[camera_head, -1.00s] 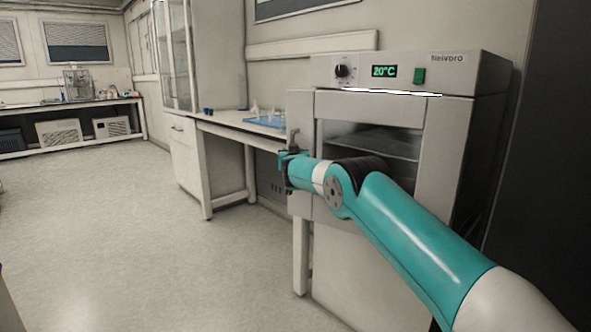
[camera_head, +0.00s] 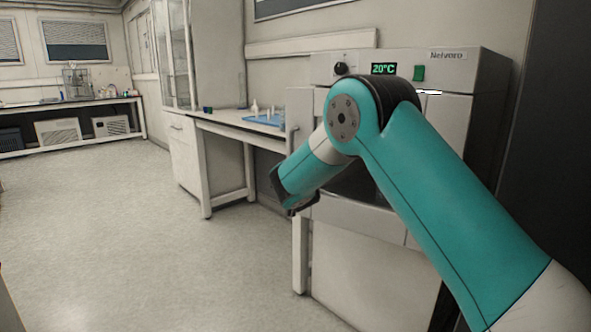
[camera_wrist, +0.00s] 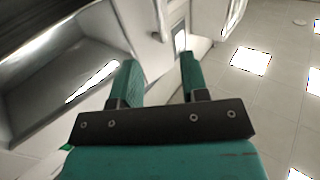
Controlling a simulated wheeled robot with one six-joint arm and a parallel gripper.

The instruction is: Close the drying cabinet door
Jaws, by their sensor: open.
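The drying cabinet (camera_head: 462,75) stands at the right in the head view, with a green 20°C display. A pale upright panel (camera_head: 299,105) at its left front edge looks like the open door seen nearly edge-on; how far it stands open is hard to tell. My arm covers much of the cabinet's opening. My gripper (camera_wrist: 158,65) is open, with two green fingers and nothing between them in the wrist view. In the head view it is low by the cabinet's left front, its fingertips hidden. Whether it touches the door is unclear.
A bench (camera_head: 235,123) with a blue tray (camera_head: 262,120) and small vessels stands left of the cabinet. A glass-fronted cupboard (camera_head: 175,55) is behind it. The floor (camera_head: 120,230) at left is clear. The wrist view shows ceiling with light panels (camera_wrist: 250,60) at right.

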